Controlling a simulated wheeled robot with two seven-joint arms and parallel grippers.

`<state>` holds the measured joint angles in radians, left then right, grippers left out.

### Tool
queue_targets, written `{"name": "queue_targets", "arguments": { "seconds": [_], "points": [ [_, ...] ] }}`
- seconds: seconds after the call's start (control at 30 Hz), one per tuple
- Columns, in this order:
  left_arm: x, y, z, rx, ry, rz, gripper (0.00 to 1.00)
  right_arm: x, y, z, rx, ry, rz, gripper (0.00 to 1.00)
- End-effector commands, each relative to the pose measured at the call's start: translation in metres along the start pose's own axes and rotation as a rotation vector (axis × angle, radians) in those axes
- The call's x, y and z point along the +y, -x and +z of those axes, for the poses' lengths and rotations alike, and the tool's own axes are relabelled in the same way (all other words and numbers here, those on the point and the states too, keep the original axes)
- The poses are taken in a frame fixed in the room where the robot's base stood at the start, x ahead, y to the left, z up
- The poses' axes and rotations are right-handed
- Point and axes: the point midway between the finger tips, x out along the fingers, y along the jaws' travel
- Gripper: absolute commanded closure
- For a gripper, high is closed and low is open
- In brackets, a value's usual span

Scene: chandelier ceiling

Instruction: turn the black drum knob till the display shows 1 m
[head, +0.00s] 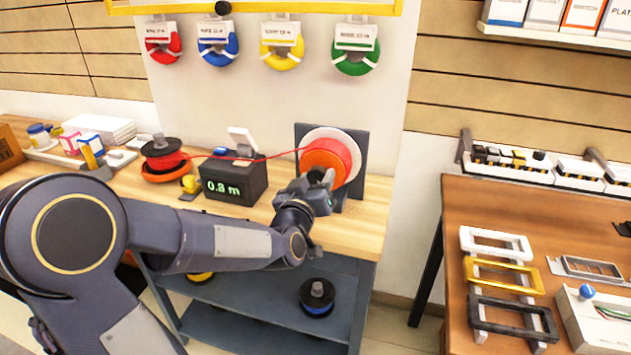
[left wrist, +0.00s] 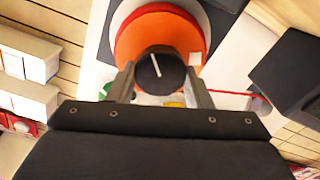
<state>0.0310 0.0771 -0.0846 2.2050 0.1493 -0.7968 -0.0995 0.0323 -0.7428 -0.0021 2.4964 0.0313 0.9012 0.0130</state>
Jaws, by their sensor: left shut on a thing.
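The black drum knob (left wrist: 160,72) with a white line sits at the middle of an orange drum hub (left wrist: 140,42). My left gripper (left wrist: 160,78) is shut on the knob, one finger on each side. In the head view my left gripper (head: 318,190) reaches the drum front and hides most of the knob. The drum (head: 338,157) holds red wire on a dark upright plate. The display (head: 222,188) on a black box reads 0.9 m, as best I can tell. My right gripper is not in view.
Red wire runs from a spool (head: 163,158) at left past the black meter box (head: 250,182) to the drum. A wooden table (head: 465,225) with frames stands at the right. A spool (head: 317,297) sits on the lower shelf.

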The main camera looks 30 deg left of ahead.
Motion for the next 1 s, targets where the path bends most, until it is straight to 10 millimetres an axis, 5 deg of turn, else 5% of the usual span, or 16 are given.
{"name": "queue_targets", "arguments": {
  "seconds": [0.6,1.0],
  "points": [
    [0.002,0.0002,0.0009,-0.002,-0.519,0.0,0.77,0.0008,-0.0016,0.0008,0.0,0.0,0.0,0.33],
    [0.0026,0.0002,0.0016,-0.002,-0.71,0.001,0.77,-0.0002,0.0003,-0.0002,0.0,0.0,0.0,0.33]
  ]
}}
